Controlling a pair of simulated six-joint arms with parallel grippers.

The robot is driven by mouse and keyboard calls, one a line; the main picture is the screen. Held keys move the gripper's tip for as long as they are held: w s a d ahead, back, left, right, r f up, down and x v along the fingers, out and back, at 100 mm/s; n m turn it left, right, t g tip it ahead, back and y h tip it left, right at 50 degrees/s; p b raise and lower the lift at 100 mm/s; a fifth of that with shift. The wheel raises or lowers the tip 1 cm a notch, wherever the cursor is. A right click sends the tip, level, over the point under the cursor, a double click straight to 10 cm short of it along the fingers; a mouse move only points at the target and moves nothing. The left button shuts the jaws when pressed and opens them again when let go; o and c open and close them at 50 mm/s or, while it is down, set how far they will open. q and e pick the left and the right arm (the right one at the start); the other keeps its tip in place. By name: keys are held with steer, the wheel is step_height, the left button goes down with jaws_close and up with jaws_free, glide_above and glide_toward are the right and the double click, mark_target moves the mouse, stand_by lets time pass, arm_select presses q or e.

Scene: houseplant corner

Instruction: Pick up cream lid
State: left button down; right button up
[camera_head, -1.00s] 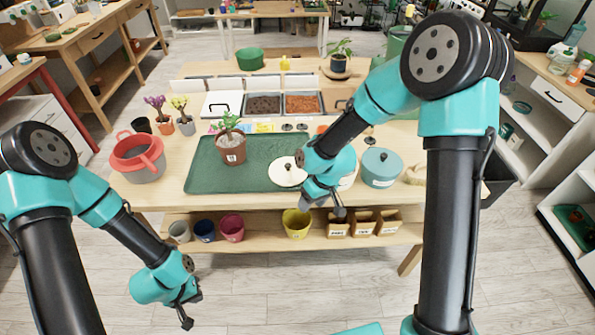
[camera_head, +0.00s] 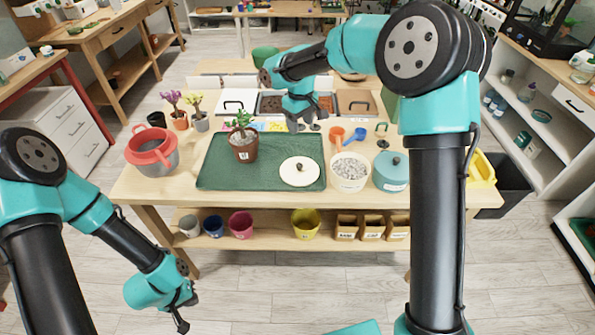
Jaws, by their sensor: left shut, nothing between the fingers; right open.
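The cream lid (camera_head: 300,171) is a round disc with a dark knob. It lies flat on the right part of the green tray (camera_head: 215,176). My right gripper (camera_head: 304,122) is open and empty, above the back of the table beyond the tray, behind the lid in the picture. My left gripper (camera_head: 186,308) is shut and empty, low in front of the table at the left. A white pot of grey pebbles (camera_head: 349,172) stands uncovered just right of the tray.
A potted plant (camera_head: 243,146) stands on the tray's left part. A teal lidded pot (camera_head: 390,172) stands right of the pebble pot. A red-rimmed grey bucket (camera_head: 152,150) is left of the tray. Orange and blue scoops (camera_head: 345,135) lie behind the pebble pot. Soil bins line the back.

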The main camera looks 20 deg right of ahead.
steer(key=shift+f, duration=0.1)
glide_above(299, 164)
step_height(299, 164, down, 12)
steer(key=shift+w+d, duration=0.1)
steer(key=shift+d, duration=0.05)
stand_by(0.3)
steer(key=shift+f, duration=0.1)
steer(key=shift+f, duration=2.5)
steer(key=shift+c, duration=0.4)
steer(key=c, duration=0.9)
